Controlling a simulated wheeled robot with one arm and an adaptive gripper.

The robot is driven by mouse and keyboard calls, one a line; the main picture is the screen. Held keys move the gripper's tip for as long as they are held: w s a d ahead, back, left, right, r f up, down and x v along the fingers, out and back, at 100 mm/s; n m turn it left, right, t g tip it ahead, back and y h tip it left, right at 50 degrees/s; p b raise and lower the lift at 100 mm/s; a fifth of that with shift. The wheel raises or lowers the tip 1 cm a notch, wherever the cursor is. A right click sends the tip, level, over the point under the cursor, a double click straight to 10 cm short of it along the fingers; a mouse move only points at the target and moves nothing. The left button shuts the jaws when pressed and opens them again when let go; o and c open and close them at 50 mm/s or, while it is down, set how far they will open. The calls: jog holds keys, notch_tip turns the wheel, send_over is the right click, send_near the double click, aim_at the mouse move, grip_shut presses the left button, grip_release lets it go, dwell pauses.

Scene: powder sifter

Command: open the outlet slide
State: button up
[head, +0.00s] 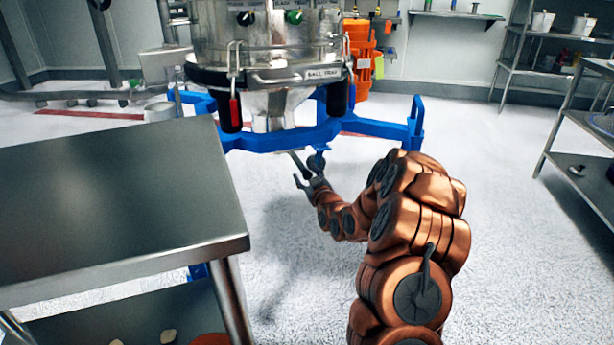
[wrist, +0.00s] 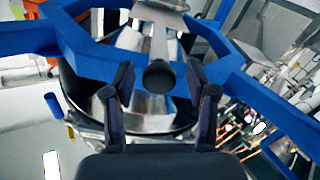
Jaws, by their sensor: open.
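The powder sifter (head: 262,35) is a large steel drum with a cone outlet (head: 275,108) beneath it, on a blue frame. The outlet slide shows in the wrist view as a grey flat bar (wrist: 159,42) ending in a dark round knob (wrist: 158,76). In the head view the bar (head: 297,161) slants down from under the outlet toward my gripper (head: 304,180). My gripper is open in the wrist view (wrist: 158,84), with one finger on each side of the knob. I see gaps between the knob and both fingers. The slide's inner end is hidden.
The blue frame (head: 270,138) runs around the outlet, close above my gripper. A steel table (head: 110,215) stands at the left front. An orange bin stack (head: 359,60) is behind the sifter. Steel shelves (head: 545,70) stand at the right. The floor between is clear.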

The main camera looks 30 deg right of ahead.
jog(key=shift+s, duration=0.15)
jog(key=s+a, duration=0.1)
jog(key=s, duration=0.6)
dwell(0.7)
jog(key=s+a+r+g+y+p, duration=0.1)
jog(key=s+a+r+g+p, duration=0.4)
jog(key=r+p, duration=0.45)
jog(key=s+a+r+g+y+p, duration=0.1)
jog(key=s+a+r+g+p, duration=0.35)
jog(key=a+r+p, duration=0.45)
jog(key=s+a+r+g+p, duration=0.3)
jog(key=s+r+p, duration=0.4)
jog(key=s, duration=0.5)
jog(key=s+a+r+m+g+p, duration=0.1)
jog(key=s+a+r+g+p, duration=0.1)
jog(key=s+r+p, duration=0.6)
jog(key=s+a+r+m+g+p, duration=0.1)
jog(key=s+a+r+g+p, duration=0.2)
jog(key=s, duration=1.4)
notch_tip(320, 180, up, 9)
jog(key=g+p, duration=0.2)
jog(key=p, duration=0.3)
jog(key=shift+a, duration=0.3)
